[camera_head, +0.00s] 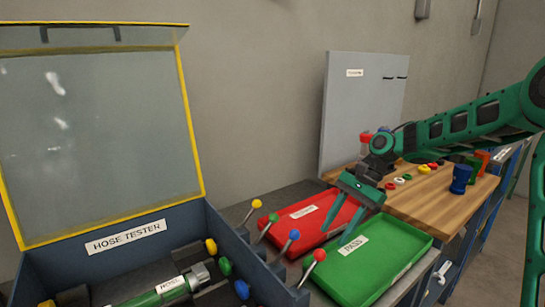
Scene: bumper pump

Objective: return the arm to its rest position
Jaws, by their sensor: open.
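My green arm (458,122) reaches in from the right edge, over the wooden bench. My gripper (338,230) points down above the red tray (291,229) and the green PASS tray (416,247). Its two fingers are apart, with nothing seen between them. How high the fingertips are above the trays is hard to tell.
The hose tester (135,239) stands at the left with its yellow-framed clear lid (95,130) raised and a green hose (155,298) inside. Levers with coloured knobs (257,203) line its right side. A wooden bench (455,206) holds a blue cup (460,180) and small coloured parts.

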